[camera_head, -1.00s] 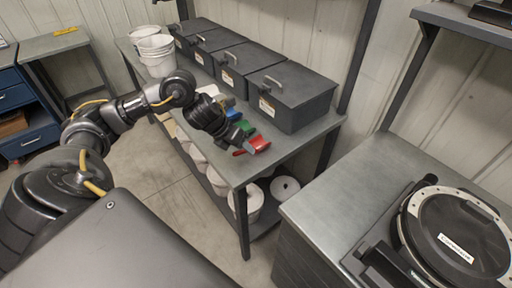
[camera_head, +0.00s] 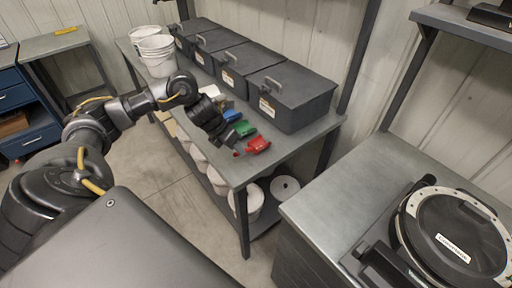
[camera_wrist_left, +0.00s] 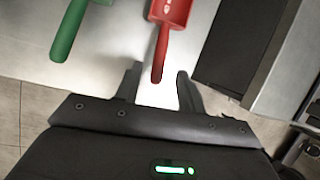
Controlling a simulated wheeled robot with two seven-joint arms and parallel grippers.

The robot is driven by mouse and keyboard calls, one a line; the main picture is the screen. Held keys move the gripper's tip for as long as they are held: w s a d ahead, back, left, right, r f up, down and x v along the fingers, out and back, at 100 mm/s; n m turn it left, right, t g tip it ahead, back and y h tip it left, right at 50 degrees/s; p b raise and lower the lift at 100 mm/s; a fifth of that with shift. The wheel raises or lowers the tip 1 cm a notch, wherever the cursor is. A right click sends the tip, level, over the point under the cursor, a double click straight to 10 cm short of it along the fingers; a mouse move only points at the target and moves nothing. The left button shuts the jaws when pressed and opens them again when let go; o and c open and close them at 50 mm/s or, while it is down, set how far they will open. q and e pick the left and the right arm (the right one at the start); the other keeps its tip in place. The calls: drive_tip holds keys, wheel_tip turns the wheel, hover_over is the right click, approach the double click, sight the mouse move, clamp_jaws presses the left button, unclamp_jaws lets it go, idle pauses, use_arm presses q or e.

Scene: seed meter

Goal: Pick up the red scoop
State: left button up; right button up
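The red scoop (camera_head: 258,145) lies on the grey metal table near its front right end. In the left wrist view the scoop (camera_wrist_left: 168,14) has its bowl at the top and its handle pointing down toward my gripper. My left gripper (camera_wrist_left: 158,82) is open, with the end of the red handle between its two fingertips and gaps on both sides. In the head view my left gripper (camera_head: 236,143) is just left of the scoop, partly hiding the handle. My right gripper is not in view.
A green scoop (camera_head: 243,129) lies close beside the red one, with a blue scoop (camera_head: 231,116) further along. Dark lidded boxes (camera_head: 291,97) line the table's back. White buckets (camera_head: 157,55) stand at the far end. A bench with a round device (camera_head: 455,235) is at right.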

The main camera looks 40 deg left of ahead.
sight(251, 148)
use_arm(q)
drive_tip(key=p+x, duration=0.1)
drive_tip(key=x, duration=0.3)
drive_tip(key=shift+w+f+p, duration=0.2)
drive_tip(key=shift+w+p, duration=0.1)
drive_tip(key=shift+w+f, duration=0.1)
drive_tip(key=shift+f, duration=0.15)
drive_tip(key=shift+c, duration=0.5)
clamp_jaws()
